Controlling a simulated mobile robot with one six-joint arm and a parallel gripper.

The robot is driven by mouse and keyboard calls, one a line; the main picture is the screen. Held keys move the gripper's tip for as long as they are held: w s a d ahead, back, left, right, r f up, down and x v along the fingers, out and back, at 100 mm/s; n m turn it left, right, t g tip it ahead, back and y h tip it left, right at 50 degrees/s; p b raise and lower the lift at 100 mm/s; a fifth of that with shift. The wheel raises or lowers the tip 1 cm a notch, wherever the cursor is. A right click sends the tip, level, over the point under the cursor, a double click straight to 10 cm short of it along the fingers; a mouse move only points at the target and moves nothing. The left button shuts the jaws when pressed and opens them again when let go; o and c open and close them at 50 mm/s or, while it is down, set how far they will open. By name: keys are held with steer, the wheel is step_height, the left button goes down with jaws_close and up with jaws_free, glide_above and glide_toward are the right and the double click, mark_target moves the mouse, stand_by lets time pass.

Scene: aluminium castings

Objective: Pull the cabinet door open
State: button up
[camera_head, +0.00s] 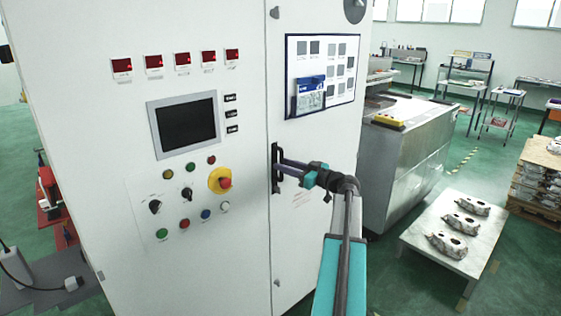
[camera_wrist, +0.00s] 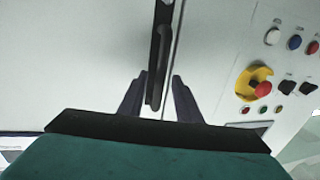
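The white cabinet door (camera_head: 300,215) is the panel right of the vertical seam, and it looks shut flush with the control panel (camera_head: 120,100). Its dark vertical handle (camera_head: 276,152) is close to the seam. In the wrist view the handle (camera_wrist: 158,45) runs down from the top edge between my fingers. My gripper (camera_head: 279,167) reaches the handle from the right. In the wrist view my gripper (camera_wrist: 160,76) is open, one finger on each side of the handle. A gap shows on the right; whether the left finger touches is unclear.
A yellow-and-red emergency stop (camera_head: 220,180) and several buttons are left of the seam. A document board (camera_head: 345,50) hangs on the door. A metal cabinet (camera_head: 410,165) stands behind on the right. A low table (camera_head: 430,260) with castings stands on the green floor at the right.

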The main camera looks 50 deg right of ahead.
steer(key=shift+w+a+p, duration=0.1)
steer(key=shift+w+p, duration=0.2)
steer(key=shift+w, duration=0.75)
jaws_close()
steer(key=shift+a, duration=0.15)
steer(key=shift+s, duration=0.15)
